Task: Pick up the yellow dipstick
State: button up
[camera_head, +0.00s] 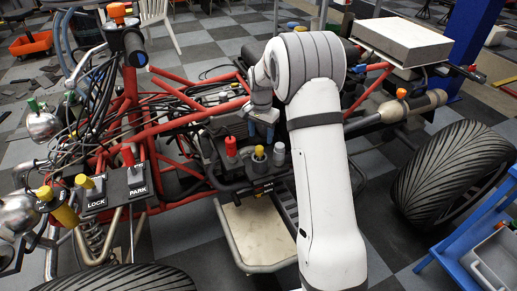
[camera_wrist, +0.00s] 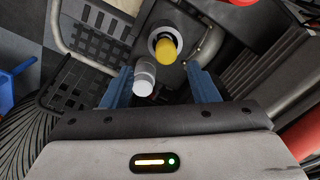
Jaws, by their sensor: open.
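A yellow-topped knob (camera_head: 259,152), which looks like the dipstick, stands upright in a dark collar on the quad's engine. In the wrist view the yellow knob (camera_wrist: 167,49) sits in a round ringed collar, a little beyond my fingertips. A grey-white capped post (camera_head: 279,150) stands just right of it, and a red one (camera_head: 231,147) to its left. My gripper (camera_head: 261,126) is above and behind these knobs, open and empty. In the wrist view my gripper (camera_wrist: 159,68) has blue fingers apart, with the white cap (camera_wrist: 145,77) appearing between them.
Red frame tubes (camera_head: 180,95) and cables surround the engine. LOCK (camera_head: 95,196) and PARK (camera_head: 137,182) levers stand at left, one with a yellow knob. A tan step plate (camera_head: 257,232) lies below the knobs. A large tyre (camera_head: 450,175) and blue cart (camera_head: 480,240) stand at right.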

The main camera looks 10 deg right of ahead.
jog(key=shift+w+f, duration=0.25)
jog(key=shift+f, duration=0.15)
jog(key=f+b, duration=0.1)
jog(key=f, duration=0.1)
jog(key=f+b, duration=0.1)
jog(key=f, duration=0.2)
jog(key=f+b, duration=0.1)
jog(key=f, duration=0.1)
jog(key=shift+w+a+f, duration=0.1)
jog(key=shift+w+f, duration=0.15)
jog(key=shift+f, duration=0.05)
jog(key=shift+r, duration=0.1)
jog(key=shift+c, duration=0.4)
jog(key=c, duration=1)
jog(key=shift+o, duration=0.2)
notch_tip(320, 180, up, 12)
jog(key=p, duration=0.5)
notch_tip(320, 180, up, 6)
jog(key=p, duration=0.5)
send_over(260, 147)
